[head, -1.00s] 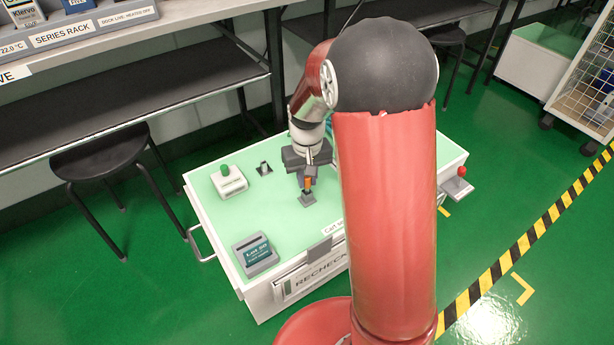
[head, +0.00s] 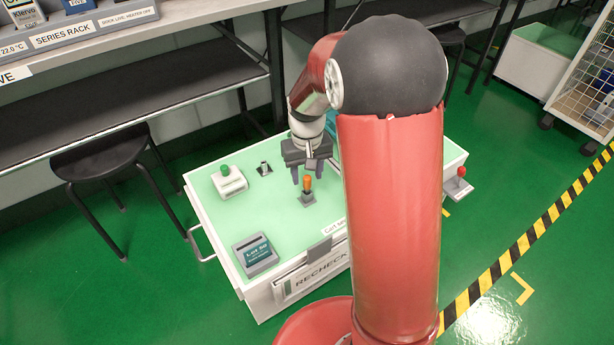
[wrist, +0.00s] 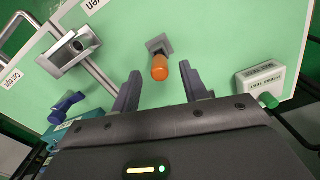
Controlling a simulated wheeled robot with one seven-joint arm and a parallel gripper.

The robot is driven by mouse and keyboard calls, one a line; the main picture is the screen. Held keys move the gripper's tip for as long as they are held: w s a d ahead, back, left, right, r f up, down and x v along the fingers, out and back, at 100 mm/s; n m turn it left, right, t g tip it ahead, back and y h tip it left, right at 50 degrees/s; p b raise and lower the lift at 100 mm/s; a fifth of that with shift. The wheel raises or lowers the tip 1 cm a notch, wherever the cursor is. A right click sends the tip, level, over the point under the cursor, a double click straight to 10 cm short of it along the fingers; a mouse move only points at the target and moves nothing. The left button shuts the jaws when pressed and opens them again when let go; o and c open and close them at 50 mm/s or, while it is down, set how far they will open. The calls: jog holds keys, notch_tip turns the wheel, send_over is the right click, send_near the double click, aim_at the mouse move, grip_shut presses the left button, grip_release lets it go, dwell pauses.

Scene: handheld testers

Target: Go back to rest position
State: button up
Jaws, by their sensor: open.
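My gripper (head: 306,178) is open and empty above the green-topped cart (head: 282,215) in the head view. An orange-handled piece (head: 307,184) stands upright in a small grey holder (head: 307,200) just below the fingertips. In the wrist view the orange handle (wrist: 160,68) shows ahead of and between the two open fingers (wrist: 163,85), with its grey holder (wrist: 160,45) behind it. The fingers do not touch the handle in that view. My red arm hides the right part of the cart.
A white box with a green knob (head: 229,181), a small metal fixture (head: 264,168) and a grey labelled block (head: 255,255) stand on the cart. A red-knobbed bracket (head: 458,185) juts from its right side. A black stool (head: 100,155) and a bench (head: 130,85) are at left.

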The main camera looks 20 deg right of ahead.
jog(key=shift+r+p, duration=0.35)
jog(key=shift+r, duration=2.45)
